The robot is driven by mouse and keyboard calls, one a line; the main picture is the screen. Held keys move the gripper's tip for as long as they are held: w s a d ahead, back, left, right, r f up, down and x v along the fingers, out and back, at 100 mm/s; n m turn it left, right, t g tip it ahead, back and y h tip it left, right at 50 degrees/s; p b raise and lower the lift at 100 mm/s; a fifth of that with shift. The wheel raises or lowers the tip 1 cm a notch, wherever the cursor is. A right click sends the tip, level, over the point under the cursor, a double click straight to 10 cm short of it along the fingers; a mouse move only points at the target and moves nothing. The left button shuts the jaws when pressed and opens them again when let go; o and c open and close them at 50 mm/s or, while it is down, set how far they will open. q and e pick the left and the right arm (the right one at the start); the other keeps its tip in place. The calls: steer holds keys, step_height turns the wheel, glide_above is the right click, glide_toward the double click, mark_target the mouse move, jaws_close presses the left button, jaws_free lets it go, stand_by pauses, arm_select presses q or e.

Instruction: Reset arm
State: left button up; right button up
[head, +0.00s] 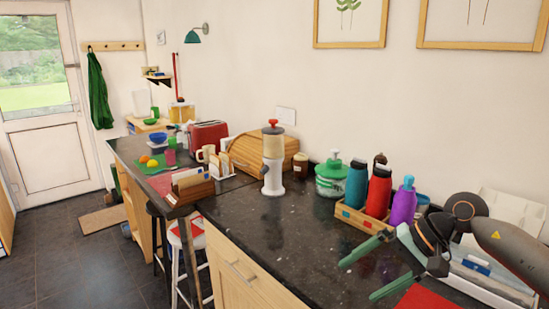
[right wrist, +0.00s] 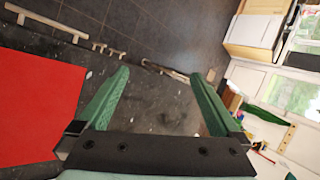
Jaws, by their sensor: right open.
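My right gripper (head: 362,271) has green fingers and hangs over the dark granite counter (head: 250,235) at the lower right of the head view. Its arm comes in from the right edge. In the right wrist view the two green fingers (right wrist: 160,105) are spread wide apart with nothing between them; dark counter and floor show beyond. My left gripper is not in view.
A wooden tray (head: 352,220) of blue, red and purple bottles, a green-lidded jar (head: 330,177) and a white dispenser (head: 272,160) stand on the counter. A red mat (head: 428,298), also in the wrist view (right wrist: 40,105), lies near the gripper. The counter's middle is clear.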

steer(key=s+a+f+m+t+y, duration=0.2)
steer(key=s+a+m+t+y, duration=0.15)
steer(key=a+m+y, duration=0.95)
steer(key=s+d+f+n+t+h, duration=0.2)
steer(key=f+n+t+h, duration=0.45)
steer(key=n, duration=1.05)
steer(key=s+d+f+n+t+h, duration=0.1)
steer(key=d+f+n+t+h, duration=0.2)
steer(key=f+n+h, duration=1.05)
steer(key=s+d+f+m+g, duration=0.2)
steer(key=s+f+m, duration=0.3)
steer(key=s, duration=0.3)
steer(key=s+d+f+m+g+y, duration=0.1)
steer(key=s+d+f+m+g, duration=0.1)
steer(key=s+f+m, duration=0.3)
steer(key=s+f+g, duration=0.1)
steer(key=s, duration=0.2)
steer(key=shift+d+f+g+p, duration=0.3)
steer(key=shift+d+g+p, duration=0.05)
steer(key=shift+g, duration=0.05)
